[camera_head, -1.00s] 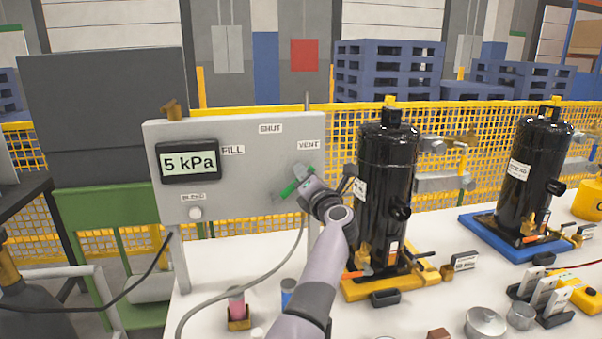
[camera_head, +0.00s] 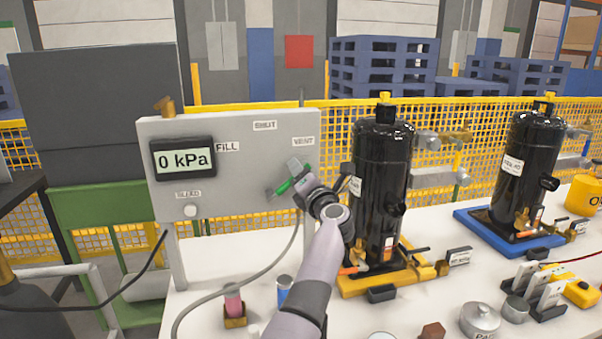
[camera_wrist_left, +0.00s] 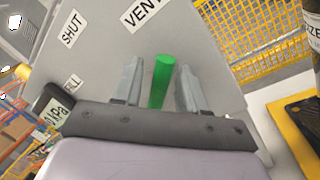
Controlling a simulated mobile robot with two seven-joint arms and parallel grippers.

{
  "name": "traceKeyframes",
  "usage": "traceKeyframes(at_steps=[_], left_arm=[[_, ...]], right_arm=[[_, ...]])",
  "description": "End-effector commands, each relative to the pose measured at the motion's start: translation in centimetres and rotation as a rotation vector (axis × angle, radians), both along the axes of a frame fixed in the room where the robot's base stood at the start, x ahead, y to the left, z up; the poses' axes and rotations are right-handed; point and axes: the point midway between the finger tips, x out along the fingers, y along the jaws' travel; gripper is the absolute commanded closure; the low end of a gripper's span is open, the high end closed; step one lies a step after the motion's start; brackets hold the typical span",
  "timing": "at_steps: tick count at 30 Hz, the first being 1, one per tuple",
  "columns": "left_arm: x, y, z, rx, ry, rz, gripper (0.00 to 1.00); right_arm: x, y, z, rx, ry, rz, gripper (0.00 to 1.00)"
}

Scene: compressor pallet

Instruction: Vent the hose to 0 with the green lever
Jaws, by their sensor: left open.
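The grey panel (camera_head: 235,140) stands on the table with labels FILL, SHUT, VENT and BLEED. Its display (camera_head: 184,158) reads 0 kPa. The green lever (camera_head: 283,187) is at the panel's right side, below the VENT label (camera_head: 303,141). My left gripper (camera_head: 287,180) is at the lever. In the left wrist view the green lever (camera_wrist_left: 161,82) stands between the two open fingers, with a gap on each side. The lever's pivot is hidden by my gripper in the head view. A grey hose (camera_head: 262,270) runs down from the panel. My right gripper is not in view.
A black compressor (camera_head: 380,180) on a yellow base stands close to the right of my left arm. A second one (camera_head: 527,165) on a blue base is farther right. Small pink and blue containers (camera_head: 234,300) stand below the panel. A yellow mesh fence runs behind.

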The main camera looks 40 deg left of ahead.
Motion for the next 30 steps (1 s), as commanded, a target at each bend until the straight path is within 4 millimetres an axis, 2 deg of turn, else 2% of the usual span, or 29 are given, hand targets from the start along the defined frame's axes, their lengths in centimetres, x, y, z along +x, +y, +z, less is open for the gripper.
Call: traceKeyframes(at_steps=[6, 13, 18, 30], left_arm=[[-1.4, -2.6, -0.3, -0.002, 0.002, -0.003, 0.58], [-3.1, -5.3, -0.9, -0.001, 0.001, -0.002, 0.58], [-3.5, -5.9, -1.0, 0.000, -0.001, -0.002, 0.58], [-3.5, -5.9, -1.0, 0.001, 0.000, -0.001, 0.58]], right_arm=[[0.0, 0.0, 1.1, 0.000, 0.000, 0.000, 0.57], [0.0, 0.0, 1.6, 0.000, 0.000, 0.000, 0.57], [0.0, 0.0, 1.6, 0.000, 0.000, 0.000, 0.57], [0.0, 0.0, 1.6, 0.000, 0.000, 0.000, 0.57]])
